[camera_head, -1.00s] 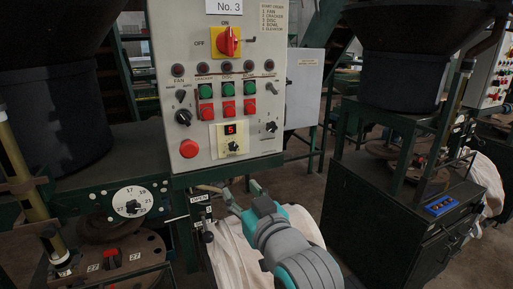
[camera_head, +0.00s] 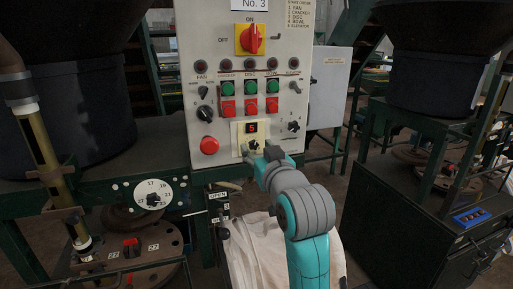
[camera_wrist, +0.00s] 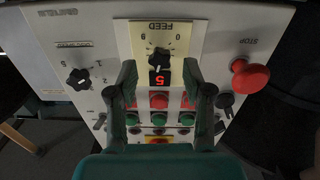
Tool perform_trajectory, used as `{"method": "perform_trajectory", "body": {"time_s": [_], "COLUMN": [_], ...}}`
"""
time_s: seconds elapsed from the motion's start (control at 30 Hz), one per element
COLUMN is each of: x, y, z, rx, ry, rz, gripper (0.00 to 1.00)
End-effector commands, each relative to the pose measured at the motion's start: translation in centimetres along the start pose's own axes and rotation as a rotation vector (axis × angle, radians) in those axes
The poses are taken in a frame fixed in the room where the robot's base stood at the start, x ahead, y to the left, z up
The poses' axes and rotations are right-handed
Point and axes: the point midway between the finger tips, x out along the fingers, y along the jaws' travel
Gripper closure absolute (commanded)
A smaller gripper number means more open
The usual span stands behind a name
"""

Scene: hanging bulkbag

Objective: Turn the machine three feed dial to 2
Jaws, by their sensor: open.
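The No. 3 control panel (camera_head: 222,75) stands ahead of me, grey-white. Its feed dial is a small black knob (camera_wrist: 159,60) on a cream plate marked FEED (camera_wrist: 160,33). A red display (camera_wrist: 159,79) beside the knob reads 5. In the head view the feed knob (camera_head: 254,145) sits low on the panel, just beyond my gripper (camera_head: 262,155). In the wrist view my gripper (camera_wrist: 159,80) is open, with one finger on each side of the knob and display. The fingers look clear of the knob; whether they touch the panel I cannot tell.
A red stop button (camera_wrist: 250,76) and a black selector knob (camera_wrist: 79,79) flank the feed plate. Green buttons (camera_wrist: 159,118) and red buttons (camera_wrist: 159,101) lie close by. A white bag (camera_head: 270,245) hangs below the panel. A numbered dial (camera_head: 153,194) is at left.

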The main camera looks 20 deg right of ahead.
Motion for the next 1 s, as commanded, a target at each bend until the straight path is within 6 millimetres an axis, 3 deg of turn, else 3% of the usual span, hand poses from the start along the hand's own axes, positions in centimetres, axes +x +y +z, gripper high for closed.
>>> {"method": "perform_trajectory", "body": {"time_s": [0.2, 0.47, 0.7, 1.0], "x": [1.4, 1.5, 1.5, 1.5], "y": [0.0, 0.0, 0.0, 0.0], "z": [0.0, 0.0, 0.0, 0.0], "rx": [0.000, 0.000, 0.000, -0.019], "ry": [-0.001, 0.000, 0.000, 0.000], "rz": [0.000, 0.000, 0.000, 0.000], "gripper": [0.50, 0.50, 1.00, 1.00]}}
